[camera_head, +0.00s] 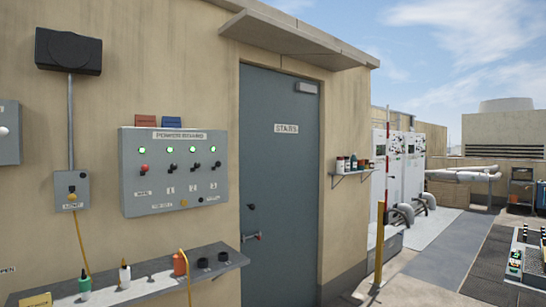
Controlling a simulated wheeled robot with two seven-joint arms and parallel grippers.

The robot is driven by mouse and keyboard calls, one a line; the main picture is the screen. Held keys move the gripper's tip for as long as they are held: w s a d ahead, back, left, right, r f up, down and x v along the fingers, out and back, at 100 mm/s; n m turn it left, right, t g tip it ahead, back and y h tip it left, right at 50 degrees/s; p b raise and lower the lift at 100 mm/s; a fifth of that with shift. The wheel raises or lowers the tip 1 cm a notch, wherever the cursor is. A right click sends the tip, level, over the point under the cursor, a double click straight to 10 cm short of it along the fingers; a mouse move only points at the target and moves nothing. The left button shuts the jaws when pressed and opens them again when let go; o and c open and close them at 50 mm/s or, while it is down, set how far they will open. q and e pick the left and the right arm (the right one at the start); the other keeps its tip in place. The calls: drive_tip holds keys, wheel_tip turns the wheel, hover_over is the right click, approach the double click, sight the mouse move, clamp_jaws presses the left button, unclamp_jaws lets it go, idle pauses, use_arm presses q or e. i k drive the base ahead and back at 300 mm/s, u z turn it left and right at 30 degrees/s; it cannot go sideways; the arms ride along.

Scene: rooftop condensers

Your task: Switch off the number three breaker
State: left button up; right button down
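The grey power board (172,190) is on the tan wall, left of the door. A row of switches runs across it. The leftmost has a red knob (144,168) with a small label below. To its right are three dark-knobbed breakers, labelled 1, 2 and 3 below. The number three breaker (217,165) is the rightmost, near the board's right edge. Green lamps are lit above the row, one of them (213,149) above number three. The exact lever positions are too small to tell. Neither of my grippers is in view.
A shelf (215,268) with bottles, black round items and an orange container juts out below the board. A yellow cable hangs at left from a grey box (71,190). The STAIRS door (280,170) is shut. Open walkway (445,250) lies at right, past a yellow post (379,245).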

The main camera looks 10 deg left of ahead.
sight(217, 163)
drive_tip(key=z, duration=0.5)
drive_tip(key=i, duration=2)
drive_tip(key=u, duration=1.25)
drive_tip(key=i, duration=0.7)
drive_tip(key=u, duration=0.75)
